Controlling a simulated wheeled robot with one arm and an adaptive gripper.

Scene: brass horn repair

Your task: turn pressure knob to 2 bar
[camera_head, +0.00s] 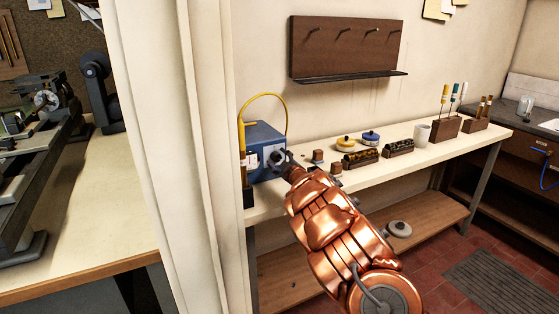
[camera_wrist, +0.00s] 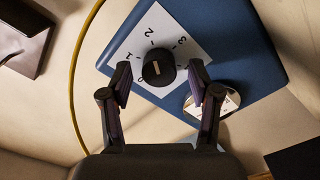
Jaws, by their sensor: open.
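The pressure knob (camera_wrist: 158,67) is black and round, with a short pale mark on its face. It sits on a white dial plate (camera_wrist: 150,38) with the numbers 0 to 3, on a blue box (camera_wrist: 238,45). I cannot tell which number the mark points to. My gripper (camera_wrist: 160,76) is open, with one fingertip on each side of the knob and gaps visible. In the head view, the blue box (camera_head: 264,136) stands at the bench's left end with my gripper (camera_head: 281,160) at its front; the knob is largely hidden there.
A round gauge (camera_wrist: 228,101) sits beside the knob, close to the right finger. A yellow hose (camera_head: 265,96) arches over the box. A white partition (camera_head: 155,150) stands to the left. Yellow (camera_head: 346,142) and blue (camera_head: 371,137) tins and dark racks (camera_head: 398,148) lie along the bench.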

